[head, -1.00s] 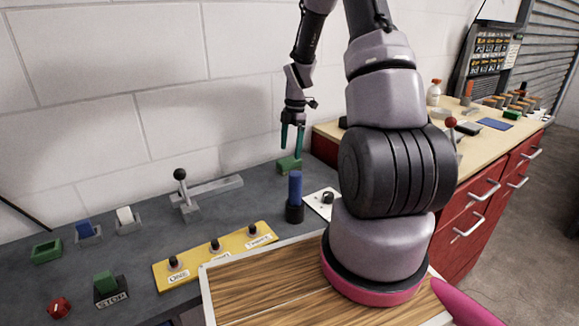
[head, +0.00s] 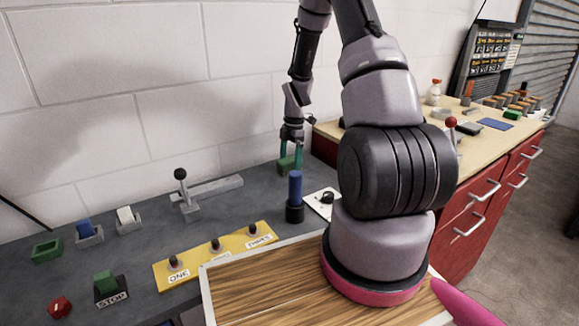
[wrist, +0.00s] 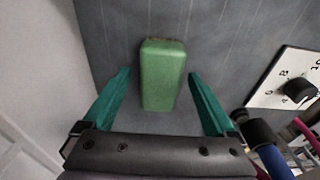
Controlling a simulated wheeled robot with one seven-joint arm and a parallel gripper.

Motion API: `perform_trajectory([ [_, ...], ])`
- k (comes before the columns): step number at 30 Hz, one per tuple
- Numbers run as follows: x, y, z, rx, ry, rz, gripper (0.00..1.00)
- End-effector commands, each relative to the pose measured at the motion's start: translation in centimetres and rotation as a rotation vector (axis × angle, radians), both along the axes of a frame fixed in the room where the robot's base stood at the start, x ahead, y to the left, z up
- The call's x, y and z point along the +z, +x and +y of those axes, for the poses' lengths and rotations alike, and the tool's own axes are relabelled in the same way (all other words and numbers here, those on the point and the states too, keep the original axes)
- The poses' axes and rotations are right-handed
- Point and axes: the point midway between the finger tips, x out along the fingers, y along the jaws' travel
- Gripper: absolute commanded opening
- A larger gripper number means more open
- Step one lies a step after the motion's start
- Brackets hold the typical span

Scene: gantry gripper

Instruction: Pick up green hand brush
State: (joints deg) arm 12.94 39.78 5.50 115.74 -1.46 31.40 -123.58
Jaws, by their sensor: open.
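The green hand brush (wrist: 162,75) is a green block lying on the grey bench top. In the wrist view it sits between and slightly beyond the tips of my gripper (wrist: 159,76), whose two teal fingers are spread apart. In the head view the brush (head: 286,166) is at the back of the bench, partly hidden by the fingers of my gripper (head: 291,160), which points down over it. No grip on the brush shows; whether a finger touches it I cannot tell.
A yellow switch panel (head: 215,257) and a grey lever (head: 184,190) are to the left. The white wall is close behind; red cabinets (head: 478,205) stand right.

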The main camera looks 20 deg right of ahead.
Motion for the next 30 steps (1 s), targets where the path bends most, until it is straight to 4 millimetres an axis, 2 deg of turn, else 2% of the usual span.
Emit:
perform_trajectory([
  [13,-0.27,0.02,0.02,0.000,0.000,-0.001,0.91],
  [14,-0.27,0.02,0.02,0.000,0.000,-0.001,0.84],
  [18,-0.27,0.02,0.02,0.000,0.000,0.000,0.30],
  [20,-0.27,0.02,0.02,0.000,0.000,0.000,0.07],
  [21,-0.27,0.03,0.02,0.000,0.000,-0.001,0.00],
  [30,0.36,0.07,0.07,0.000,-0.001,-0.002,0.00],
])
